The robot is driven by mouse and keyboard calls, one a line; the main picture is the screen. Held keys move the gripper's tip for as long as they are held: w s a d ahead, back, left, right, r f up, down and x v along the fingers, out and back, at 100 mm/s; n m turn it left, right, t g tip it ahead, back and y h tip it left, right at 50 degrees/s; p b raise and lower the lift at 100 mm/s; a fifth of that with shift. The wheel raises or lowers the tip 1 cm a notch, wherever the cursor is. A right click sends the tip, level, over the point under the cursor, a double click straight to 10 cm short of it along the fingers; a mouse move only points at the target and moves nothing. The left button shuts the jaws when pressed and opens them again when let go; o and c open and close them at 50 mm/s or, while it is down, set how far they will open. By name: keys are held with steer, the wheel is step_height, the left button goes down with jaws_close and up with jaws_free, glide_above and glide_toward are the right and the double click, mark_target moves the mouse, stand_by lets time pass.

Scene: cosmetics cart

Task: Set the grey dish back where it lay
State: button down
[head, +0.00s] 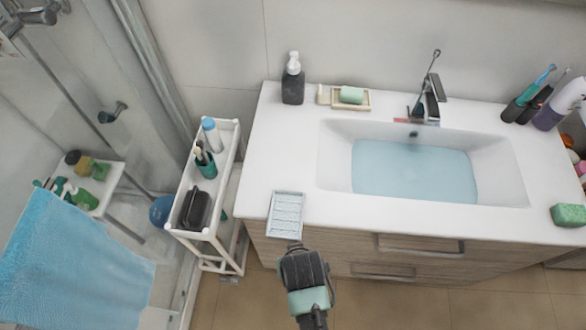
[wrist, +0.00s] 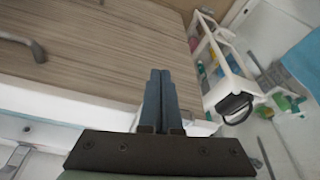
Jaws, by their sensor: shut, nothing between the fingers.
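A pale grey, ribbed rectangular dish (head: 286,214) is at the front left edge of the white counter (head: 300,165) in the head view. Its near end appears to reach over the edge. It looks empty. My gripper (head: 295,246) is just in front of the dish's near end; I cannot tell whether they touch. In the wrist view the two fingers (wrist: 159,75) are pressed together with nothing between them. A small white patch behind the fingers there may be part of the dish, but I cannot tell.
A white cart (head: 226,172) with a dark case (head: 194,210) and bottles stands left of the counter. The basin (head: 413,170) holds water. A soap dish (head: 367,105) with green soap and a dark pump bottle (head: 293,80) stand behind. The counter's left part is mostly clear.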

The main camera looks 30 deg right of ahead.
mark_target(291, 235)
steer(key=w, duration=0.1)
steer(key=w+d, duration=0.1)
steer(key=w, duration=0.1)
steer(key=shift+r, duration=0.1)
steer(key=shift+w+d, duration=0.25)
steer(key=shift+w, duration=0.5)
steer(key=shift+w+d, duration=0.2)
steer(key=shift+w, duration=0.5)
steer(key=shift+s, duration=0.1)
